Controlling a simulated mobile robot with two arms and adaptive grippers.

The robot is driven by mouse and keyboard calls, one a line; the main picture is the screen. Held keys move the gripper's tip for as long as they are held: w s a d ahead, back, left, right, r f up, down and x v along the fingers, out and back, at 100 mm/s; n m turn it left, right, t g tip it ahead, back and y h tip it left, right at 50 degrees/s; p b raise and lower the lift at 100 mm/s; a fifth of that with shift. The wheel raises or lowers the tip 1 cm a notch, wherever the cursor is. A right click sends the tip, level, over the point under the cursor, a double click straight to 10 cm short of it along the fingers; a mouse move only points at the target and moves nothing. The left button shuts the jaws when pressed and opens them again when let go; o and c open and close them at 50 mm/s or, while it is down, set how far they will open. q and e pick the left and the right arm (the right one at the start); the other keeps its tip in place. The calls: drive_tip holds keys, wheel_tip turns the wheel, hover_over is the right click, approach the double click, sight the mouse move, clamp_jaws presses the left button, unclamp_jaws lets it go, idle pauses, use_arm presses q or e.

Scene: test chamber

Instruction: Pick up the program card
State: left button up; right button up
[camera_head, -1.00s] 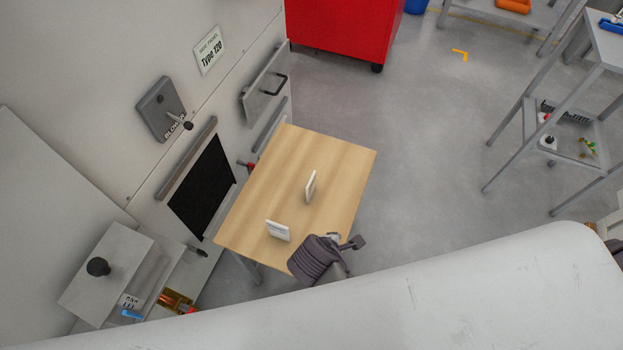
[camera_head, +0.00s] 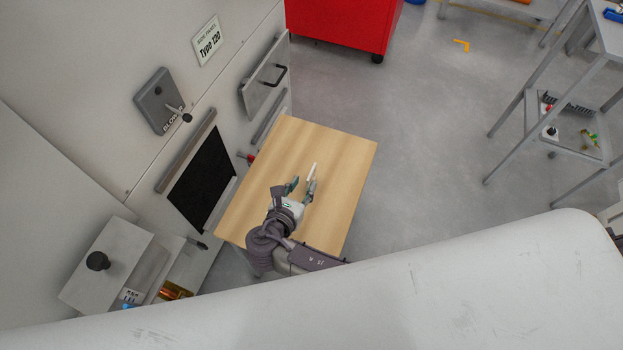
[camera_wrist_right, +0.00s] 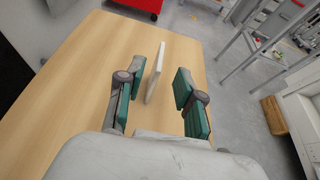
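A thin white card (camera_head: 313,171) stands upright on the wooden table (camera_head: 338,150); I take it for the program card. My right gripper (camera_head: 303,187) is open, right at the card's near side. In the right wrist view, the card (camera_wrist_right: 155,72) stands edge-on between the two green-padded fingers (camera_wrist_right: 160,82), nearer the left finger, with a gap to the right one. I cannot tell whether the left finger touches it. A second white card seen earlier on the table is hidden behind my right arm in the head view. My left gripper is not in view.
A grey wall panel with a handle (camera_head: 266,76), a blower box (camera_head: 159,101) and a dark opening (camera_head: 203,178) borders the table's left side. A red cabinet (camera_head: 342,22) stands beyond it. A grey shelf rack (camera_head: 570,135) is at right. Open floor lies between.

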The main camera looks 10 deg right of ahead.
sight(309, 176)
drive_tip(key=x, duration=0.7)
drive_tip(key=shift+b, duration=0.35)
clamp_jaws()
